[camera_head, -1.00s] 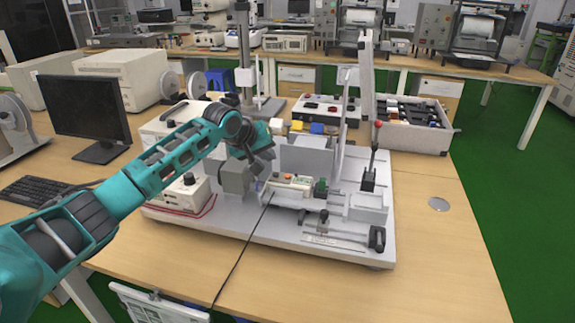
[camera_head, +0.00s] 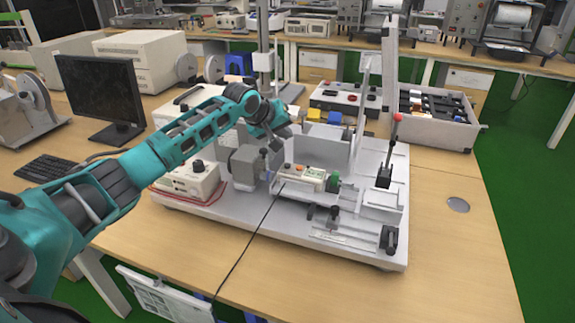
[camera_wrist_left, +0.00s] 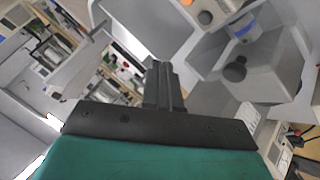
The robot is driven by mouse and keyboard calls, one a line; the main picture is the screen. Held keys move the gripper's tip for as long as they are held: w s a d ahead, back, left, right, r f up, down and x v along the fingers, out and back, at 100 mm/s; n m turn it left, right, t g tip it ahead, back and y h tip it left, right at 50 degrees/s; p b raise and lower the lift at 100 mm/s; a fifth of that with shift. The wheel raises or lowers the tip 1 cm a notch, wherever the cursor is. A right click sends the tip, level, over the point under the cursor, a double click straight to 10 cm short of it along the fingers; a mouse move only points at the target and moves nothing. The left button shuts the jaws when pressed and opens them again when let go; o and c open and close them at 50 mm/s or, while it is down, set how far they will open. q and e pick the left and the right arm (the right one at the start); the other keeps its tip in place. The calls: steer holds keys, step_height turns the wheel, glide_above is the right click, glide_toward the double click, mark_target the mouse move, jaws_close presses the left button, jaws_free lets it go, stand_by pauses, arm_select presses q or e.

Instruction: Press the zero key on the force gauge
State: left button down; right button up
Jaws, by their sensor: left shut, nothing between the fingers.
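The force gauge (camera_head: 303,175), a small pale body with coloured keys, lies on the white test stand (camera_head: 225,208). Its individual keys are too small to read in the head view. My left gripper (camera_head: 275,148) is shut and empty, above and slightly left of the gauge, close to a grey block (camera_head: 246,166), and apart from the gauge as far as I can tell. In the left wrist view its closed fingers (camera_wrist_left: 163,85) point up the picture. A pale part with an orange button (camera_wrist_left: 205,12), seemingly the gauge, is cut off at the top edge. My right gripper is not in view.
A lever with a red knob (camera_head: 397,118) and tall white uprights stand at the right of the stand. A black cable (camera_head: 250,240) runs from the gauge across the table. A monitor (camera_head: 101,95) and keyboard (camera_head: 45,168) are at the left.

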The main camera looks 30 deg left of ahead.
arm_select(q)
steer(key=b, duration=0.4)
glide_above(285, 168)
step_height(285, 168, down, 5)
steer(key=shift+r, duration=0.15)
steer(key=shift+f, duration=0.95)
steer(key=shift+f, duration=0.25)
stand_by(0.8)
steer(key=shift+f, duration=0.2)
